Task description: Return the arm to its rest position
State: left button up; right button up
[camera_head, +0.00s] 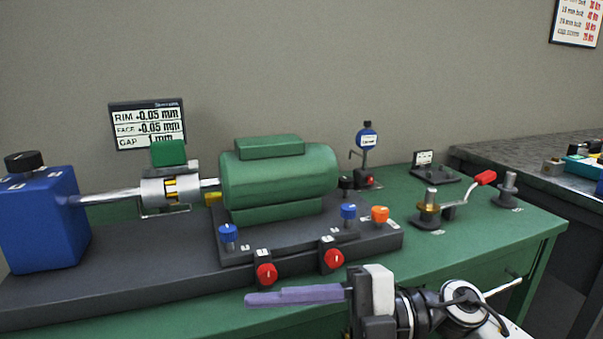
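My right gripper (262,298) comes in from the lower right, its pale purple fingers pointing left in front of the bench's front edge. The fingers overlap from this side, so I cannot tell whether they are open or shut. No object shows in them. My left arm and gripper are not in view. Behind the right gripper, the green motor (280,178) sits on a dark base (150,272), with a shaft and silver coupling (168,192) leading left to the blue housing (42,220).
Two red knobs (333,259) stick out at the base's front, just behind my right gripper. Blue and orange knobs (380,214) stand near the motor. A dial gauge (367,139) and a red-handled crank (486,178) stand on the green bench (520,232). A grey side table (520,152) is right.

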jog(key=w+d+f+m+t+h, duration=0.2)
jog(key=d+f+m+t+h, duration=0.2)
jog(key=d+f+m+t, duration=0.5)
jog(key=w+d+f+m+t+h, duration=0.35)
jog(key=d+f+m+t, duration=0.3)
jog(key=f+m, duration=0.4)
jog(key=s+d+f+m+g+h, duration=0.35)
jog(key=s+d+f, duration=0.25)
jog(key=s+f, duration=0.3)
jog(key=s+d+f+m+g+h, duration=0.2)
jog(key=s+d+f+h, duration=0.25)
jog(key=s+f, duration=0.5)
jog(key=w+a+r+m, duration=0.1)
jog(key=a+r+m, duration=0.1)
jog(key=a+m, duration=0.45)
pick_arm(q)
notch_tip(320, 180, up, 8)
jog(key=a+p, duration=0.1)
jog(key=p, duration=1.2)
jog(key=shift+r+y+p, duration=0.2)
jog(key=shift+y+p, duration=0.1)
pick_arm(e)
notch_tip(320, 180, up, 9)
jog(key=n, duration=0.1)
jog(key=shift+a+f+n, duration=0.15)
jog(key=shift+a+n, duration=0.1)
jog(key=shift+n, duration=0.1)
